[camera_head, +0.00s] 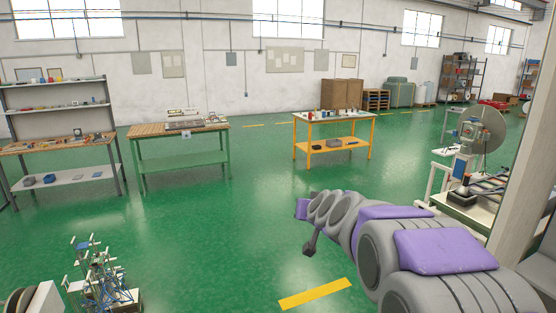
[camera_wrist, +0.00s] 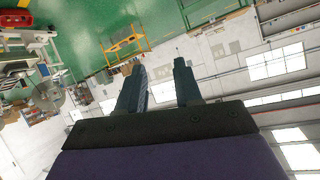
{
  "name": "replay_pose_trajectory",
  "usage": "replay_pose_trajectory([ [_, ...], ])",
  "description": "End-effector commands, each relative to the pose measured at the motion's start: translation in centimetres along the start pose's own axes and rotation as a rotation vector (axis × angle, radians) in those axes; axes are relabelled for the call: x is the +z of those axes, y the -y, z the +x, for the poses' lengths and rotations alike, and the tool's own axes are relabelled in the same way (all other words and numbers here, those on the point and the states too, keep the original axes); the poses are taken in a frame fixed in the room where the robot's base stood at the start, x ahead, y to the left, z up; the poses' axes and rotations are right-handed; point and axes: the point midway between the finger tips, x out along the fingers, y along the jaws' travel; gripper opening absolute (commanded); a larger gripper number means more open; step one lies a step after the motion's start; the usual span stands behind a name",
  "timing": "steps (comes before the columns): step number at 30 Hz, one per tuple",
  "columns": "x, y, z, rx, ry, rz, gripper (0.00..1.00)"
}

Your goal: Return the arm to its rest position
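My arm, with grey and purple links, reaches from the lower right of the head view out over the green floor. My gripper shows in the wrist view (camera_wrist: 160,66) as two dark fingers set apart. Nothing is between the fingers, so it is open and empty. In the head view a small dark part hangs below the arm's far end, and I cannot make out the fingers there. The wrist view is strongly tilted, with floor at the top left and wall and windows to the right.
A yellow-framed table (camera_head: 333,115) and a green-framed bench (camera_head: 186,163) stand farther back. A shelf bench (camera_head: 65,180) is at left. A blue-and-white rig (camera_head: 101,284) stands lower left. A machine with a round disc (camera_head: 485,130) and a pillar (camera_head: 525,160) are at right. The middle floor is clear.

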Motion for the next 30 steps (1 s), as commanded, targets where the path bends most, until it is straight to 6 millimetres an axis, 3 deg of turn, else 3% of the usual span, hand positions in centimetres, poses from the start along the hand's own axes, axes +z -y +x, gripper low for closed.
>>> replay_pose_trajectory([
  [8,15.0,0.8,-10.6,-0.057,0.438,-0.04,0.34],
  [15,27.4,-1.6,-21.5,0.011,0.809,-0.049,0.34],
  [18,31.7,-3.0,-26.1,0.063,0.947,-0.047,0.34],
  [24,37.7,-5.5,-33.5,0.167,1.153,-0.037,0.34],
  [27,39.1,-6.1,-35.5,0.199,1.208,-0.033,0.34],
  [30,39.5,-6.4,-36.2,0.214,1.226,-0.032,0.34],
])
